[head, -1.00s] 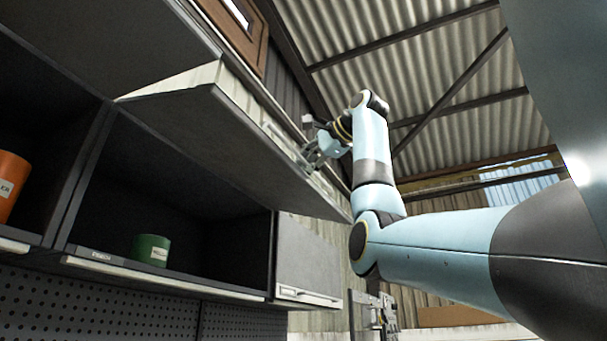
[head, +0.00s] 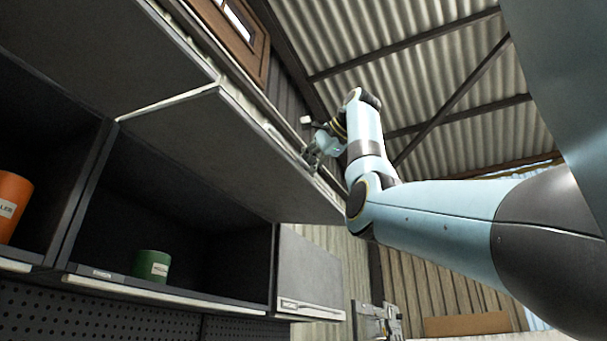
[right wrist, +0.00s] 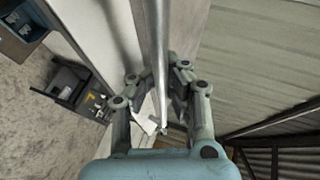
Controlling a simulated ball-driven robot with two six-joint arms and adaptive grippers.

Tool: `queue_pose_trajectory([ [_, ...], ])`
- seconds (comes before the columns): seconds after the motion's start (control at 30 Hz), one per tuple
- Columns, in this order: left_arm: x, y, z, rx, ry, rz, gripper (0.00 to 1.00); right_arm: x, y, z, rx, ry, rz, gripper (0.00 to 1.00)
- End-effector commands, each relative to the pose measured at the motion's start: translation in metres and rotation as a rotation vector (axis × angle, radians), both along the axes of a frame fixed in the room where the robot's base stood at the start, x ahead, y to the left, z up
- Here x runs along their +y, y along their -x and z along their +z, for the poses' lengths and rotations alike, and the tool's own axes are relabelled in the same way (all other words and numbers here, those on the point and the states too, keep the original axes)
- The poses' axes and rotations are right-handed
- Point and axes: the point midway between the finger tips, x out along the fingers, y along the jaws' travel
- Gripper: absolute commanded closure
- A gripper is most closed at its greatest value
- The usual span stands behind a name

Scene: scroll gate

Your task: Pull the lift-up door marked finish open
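The lift-up door (head: 225,160) is a dark grey panel, swung up high over an open compartment, its underside facing me. A small label (head: 102,273) sits on that compartment's lower edge; its text is too small to read surely. My right gripper (head: 312,157) is at the door's raised outer edge, by its handle. In the right wrist view the long metal handle bar (right wrist: 158,60) runs between the fingers of my right gripper (right wrist: 160,105). Whether the fingers press on the bar is unclear. My left gripper is not in view.
A green can (head: 151,265) stands inside the open compartment. An orange can (head: 12,205) stands in the compartment to the left. A closed grey door (head: 309,270) with a handle is at the right. A wood-framed window (head: 235,30) is above.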

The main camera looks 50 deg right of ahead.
Motion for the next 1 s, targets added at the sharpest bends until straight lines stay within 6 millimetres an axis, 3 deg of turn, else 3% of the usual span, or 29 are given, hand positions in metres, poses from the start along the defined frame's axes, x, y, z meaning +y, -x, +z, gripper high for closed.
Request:
queue_pose_trajectory([
  [0.03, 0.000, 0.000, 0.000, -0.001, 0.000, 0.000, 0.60, -0.001, 0.001, 0.000, 0.000, 0.000, -0.003, 0.86],
  [0.2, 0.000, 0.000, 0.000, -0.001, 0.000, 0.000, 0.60, -0.001, 0.000, 0.000, 0.000, 0.000, -0.001, 0.66],
  [0.57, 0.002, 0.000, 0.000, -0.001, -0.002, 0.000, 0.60, 0.001, 0.001, 0.000, 0.000, 0.001, 0.001, 0.66],
  [1.0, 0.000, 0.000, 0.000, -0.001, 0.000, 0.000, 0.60, 0.007, 0.064, 0.022, -0.003, 0.001, -0.002, 0.66],
])
